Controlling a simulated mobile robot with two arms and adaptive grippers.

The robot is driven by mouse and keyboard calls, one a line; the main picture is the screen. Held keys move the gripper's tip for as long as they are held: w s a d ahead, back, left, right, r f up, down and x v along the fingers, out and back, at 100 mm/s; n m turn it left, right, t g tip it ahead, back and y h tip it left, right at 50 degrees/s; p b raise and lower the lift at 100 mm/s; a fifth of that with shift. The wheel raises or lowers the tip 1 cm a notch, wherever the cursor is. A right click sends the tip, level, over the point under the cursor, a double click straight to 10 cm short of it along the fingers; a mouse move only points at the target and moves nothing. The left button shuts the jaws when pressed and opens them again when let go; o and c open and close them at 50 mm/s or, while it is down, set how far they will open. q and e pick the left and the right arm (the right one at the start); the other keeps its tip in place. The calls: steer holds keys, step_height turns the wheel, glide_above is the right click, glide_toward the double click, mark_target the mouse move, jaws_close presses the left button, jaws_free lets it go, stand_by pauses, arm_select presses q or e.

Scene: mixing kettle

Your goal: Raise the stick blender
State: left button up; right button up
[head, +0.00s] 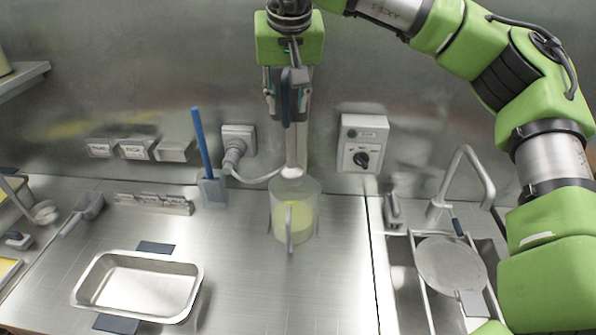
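My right gripper (286,105) comes down from above around the upper part of the blender. Its fingers lie at both sides of the blender body, but whether they press on it is hard to see. My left gripper is not in view.
A steel tray (140,287) sits on the counter at the front left. A sink with a faucet (463,170) and a round strainer (450,262) is at right.

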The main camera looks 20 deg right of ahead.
steer(key=shift+s+a+r, duration=0.1)
steer(key=shift+s+a, duration=0.1)
steer(key=shift+a, duration=0.25)
steer(key=p+v, duration=0.4)
steer(key=v, duration=0.2)
steer(key=shift+s+r, duration=0.15)
steer(key=shift+r, duration=0.25)
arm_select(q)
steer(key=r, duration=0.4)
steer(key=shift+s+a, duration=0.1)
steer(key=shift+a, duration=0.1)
arm_select(e)
steer(key=shift+d, duration=0.1)
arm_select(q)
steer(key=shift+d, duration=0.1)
arm_select(e)
steer(key=shift+f, duration=0.1)
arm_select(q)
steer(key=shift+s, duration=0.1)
